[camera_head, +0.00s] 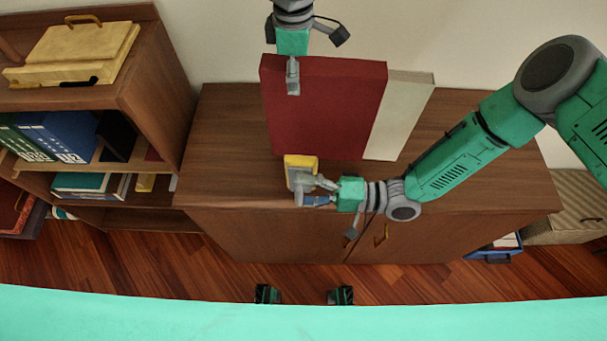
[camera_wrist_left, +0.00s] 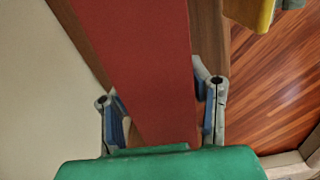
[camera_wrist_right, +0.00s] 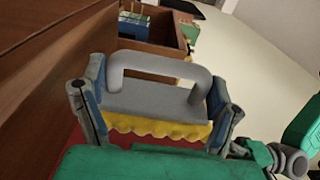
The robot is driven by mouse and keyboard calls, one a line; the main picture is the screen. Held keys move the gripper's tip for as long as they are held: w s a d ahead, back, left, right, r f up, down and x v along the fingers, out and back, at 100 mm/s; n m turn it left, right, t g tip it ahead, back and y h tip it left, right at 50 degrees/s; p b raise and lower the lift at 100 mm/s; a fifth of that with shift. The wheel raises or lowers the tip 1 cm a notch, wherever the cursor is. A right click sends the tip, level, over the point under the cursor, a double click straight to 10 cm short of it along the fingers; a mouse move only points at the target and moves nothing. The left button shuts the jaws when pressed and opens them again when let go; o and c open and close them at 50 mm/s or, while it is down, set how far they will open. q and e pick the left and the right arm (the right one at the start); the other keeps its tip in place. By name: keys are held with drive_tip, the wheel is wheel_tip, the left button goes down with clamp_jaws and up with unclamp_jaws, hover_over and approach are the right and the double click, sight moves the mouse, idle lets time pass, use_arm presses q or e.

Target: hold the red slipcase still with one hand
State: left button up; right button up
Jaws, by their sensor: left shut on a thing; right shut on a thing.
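The red slipcase (camera_head: 325,110) stands upright on the wooden cabinet. A cream panel or book (camera_head: 405,115) shows along its right side; I cannot tell whether it is inside or behind. My left gripper (camera_head: 292,78) is shut on the slipcase near its top left corner. In the left wrist view the red slipcase (camera_wrist_left: 150,60) runs between its two fingers. My right gripper (camera_head: 310,190) is shut on a grey-handled yellow block (camera_head: 300,163), in front of the slipcase's lower left. In the right wrist view, the block's grey handle (camera_wrist_right: 155,70) and wavy yellow underside show between the fingers.
The cabinet top (camera_head: 225,130) is clear left of the slipcase. A bookshelf (camera_head: 150,90) with binders and books stands at the left, a yellow case (camera_head: 75,50) on top. A wicker box (camera_head: 570,205) is at the right. The wall is close behind.

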drive_tip(key=shift+s, duration=0.75)
drive_tip(key=a, duration=1)
drive_tip(key=shift+w, duration=0.35)
drive_tip(key=shift+r, duration=0.1)
wheel_tip(320, 180, up, 13)
drive_tip(key=m+t+h, duration=0.5)
drive_tip(key=m+t, duration=0.6)
drive_tip(key=m, duration=1.5)
drive_tip(key=shift+t, duration=0.3)
